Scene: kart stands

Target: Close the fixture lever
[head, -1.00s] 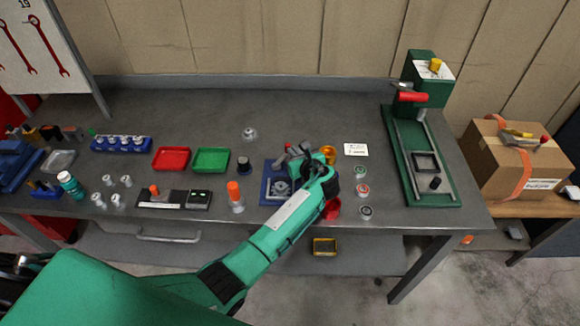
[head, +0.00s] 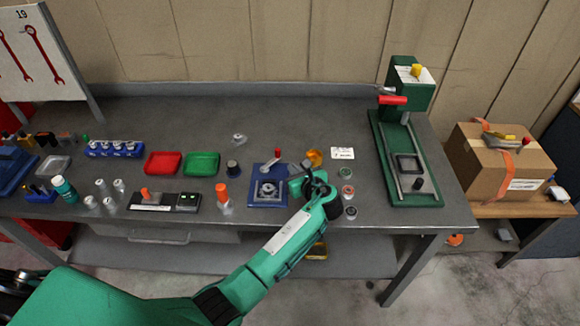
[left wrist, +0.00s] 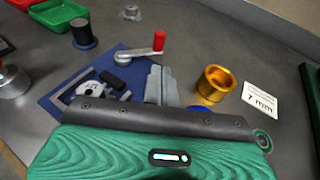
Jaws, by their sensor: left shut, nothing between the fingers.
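The fixture is a blue base plate (head: 258,199) with a grey round part (head: 267,188) on it, on the bench in the head view. Its lever has a red knob (head: 277,153) standing up at the back of the plate. In the left wrist view the metal lever arm (left wrist: 137,54) runs across to the red knob (left wrist: 159,40). My left gripper (head: 301,172) is shut and empty, just right of the fixture. Its fingers (left wrist: 160,86) hide part of the plate's right side in the wrist view. I cannot tell whether they touch it. My right gripper is out of view.
An orange-gold cup (head: 314,157) and a white "7 mm" card (head: 342,153) lie behind and right of my gripper. Several small round parts (head: 347,190) stand right of it. A green press (head: 400,150) stands at the right. Red (head: 163,164) and green (head: 202,164) trays lie left.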

